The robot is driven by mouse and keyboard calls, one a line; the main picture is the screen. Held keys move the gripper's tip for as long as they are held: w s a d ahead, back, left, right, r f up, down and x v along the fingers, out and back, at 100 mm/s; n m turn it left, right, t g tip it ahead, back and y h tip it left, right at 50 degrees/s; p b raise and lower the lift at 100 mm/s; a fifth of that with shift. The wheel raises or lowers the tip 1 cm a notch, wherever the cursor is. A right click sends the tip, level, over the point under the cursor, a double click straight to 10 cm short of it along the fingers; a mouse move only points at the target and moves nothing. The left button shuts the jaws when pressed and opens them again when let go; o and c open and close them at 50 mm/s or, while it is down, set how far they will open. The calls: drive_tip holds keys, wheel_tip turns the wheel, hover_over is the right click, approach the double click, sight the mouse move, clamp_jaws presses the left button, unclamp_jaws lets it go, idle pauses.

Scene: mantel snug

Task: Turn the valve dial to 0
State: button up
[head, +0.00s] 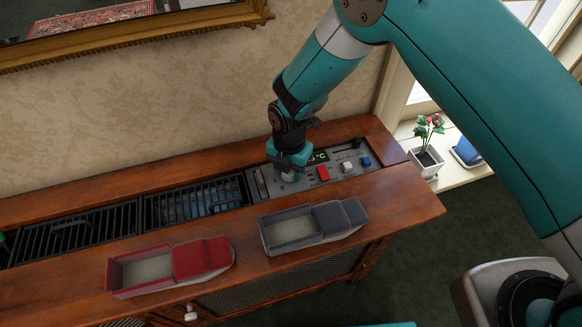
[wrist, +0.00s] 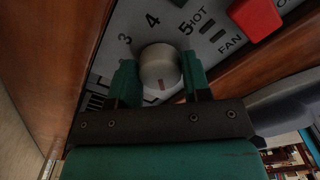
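The valve dial (wrist: 158,64) is a round grey knob on a grey control panel (head: 335,160). In the wrist view the numbers 3, 4 and 5 show around its far side, and a small reddish mark on the knob faces the bottom of the picture. The 0 itself is hidden there; in the head view a 0 seems to be printed just below my gripper (head: 289,172). My gripper also shows in the wrist view (wrist: 160,75), with one green finger on each side of the knob, seemingly touching both sides. In the head view it mostly covers the dial.
A red button (head: 322,173), a white button (head: 346,166) and a blue button (head: 366,162) sit right of the dial. A potted flower (head: 427,155) stands at right.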

drive_tip(key=o, duration=0.3)
drive_tip(key=shift+w+d, duration=0.1)
drive_tip(key=shift+w, duration=0.1)
drive_tip(key=shift+o, duration=0.5)
drive_tip(key=shift+s, duration=0.1)
drive_tip(key=shift+r, duration=0.1)
wheel_tip(320, 180, up, 17)
drive_tip(key=shift+r, duration=0.15)
